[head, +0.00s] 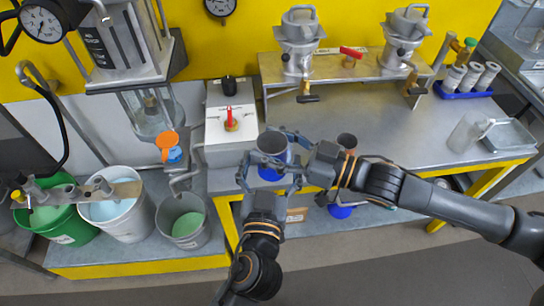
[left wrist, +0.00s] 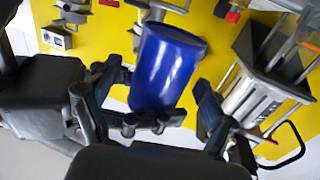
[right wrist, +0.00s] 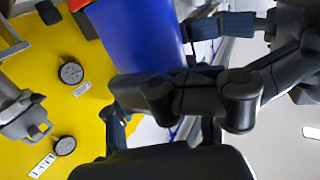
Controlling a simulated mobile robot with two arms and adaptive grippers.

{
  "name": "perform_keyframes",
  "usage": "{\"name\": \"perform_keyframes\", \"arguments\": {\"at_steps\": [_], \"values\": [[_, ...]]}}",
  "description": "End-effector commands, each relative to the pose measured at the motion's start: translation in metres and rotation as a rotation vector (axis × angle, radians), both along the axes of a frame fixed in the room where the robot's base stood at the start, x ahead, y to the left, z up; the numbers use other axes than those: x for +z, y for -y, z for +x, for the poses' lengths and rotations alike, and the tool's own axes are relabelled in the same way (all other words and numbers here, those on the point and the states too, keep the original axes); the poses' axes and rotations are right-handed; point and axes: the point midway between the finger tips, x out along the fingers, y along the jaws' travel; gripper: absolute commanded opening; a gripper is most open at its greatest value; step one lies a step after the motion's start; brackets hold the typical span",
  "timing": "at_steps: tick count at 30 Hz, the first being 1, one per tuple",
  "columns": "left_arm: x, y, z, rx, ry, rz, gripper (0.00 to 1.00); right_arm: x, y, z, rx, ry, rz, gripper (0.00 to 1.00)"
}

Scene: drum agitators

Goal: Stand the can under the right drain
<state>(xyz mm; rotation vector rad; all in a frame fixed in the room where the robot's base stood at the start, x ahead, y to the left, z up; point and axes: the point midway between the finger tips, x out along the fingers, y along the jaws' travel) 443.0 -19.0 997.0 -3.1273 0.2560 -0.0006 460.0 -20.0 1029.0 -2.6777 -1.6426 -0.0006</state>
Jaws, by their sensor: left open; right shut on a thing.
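The blue can (head: 271,173) is upright with its open top facing up, in front of the bench's left part. My right gripper (head: 290,150) comes from the right and is shut on it. My left gripper (head: 267,182) comes from below with its fingers apart on either side of the can. The can also shows between the left fingers in the left wrist view (left wrist: 165,70) and close up in the right wrist view (right wrist: 140,35).
The left drain (head: 300,42) stands on the same shelf (head: 340,68). A second blue object (head: 340,211), partly hidden by my right arm, is lower down. Bare bench (head: 400,130) lies below the shelf. A glass jar (head: 467,132) and tray (head: 510,135) are at right.

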Motion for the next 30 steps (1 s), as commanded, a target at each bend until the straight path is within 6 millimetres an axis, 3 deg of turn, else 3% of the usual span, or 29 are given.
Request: {"name": "perform_keyframes", "arguments": {"at_steps": [13, 21, 23, 24, 27, 30], "values": [[-0.0002, 0.0017, 0.0108, 0.0, -0.001, 0.0, 0.83, 0.0002, 0.0, 0.0, 0.0, 0.0, 0.0, 0.26], [-0.0001, 0.0018, 0.0105, 0.0, -0.001, 0.0, 0.28, 0.0002, -0.0002, -0.0001, 0.001, 0.0, 0.001, 0.26], [-0.0001, 0.0018, 0.0105, -0.001, -0.001, 0.0, 0.25, 0.0003, -0.0003, -0.0003, 0.001, 0.0, 0.001, 0.26], [0.0001, 0.0019, 0.0105, -0.001, 0.0, 0.0, 0.25, 0.0002, -0.0003, -0.0004, 0.001, 0.0, 0.001, 0.63], [0.0001, 0.0019, 0.0105, -0.001, 0.0, 0.0, 0.25, 0.0002, -0.0003, -0.0003, 0.001, 0.0, 0.001, 0.82], [0.0, 0.0018, 0.0105, -0.001, 0.0, 0.0, 0.25, 0.0001, -0.0002, -0.0002, 0.001, 0.0, 0.0, 0.82]]}}
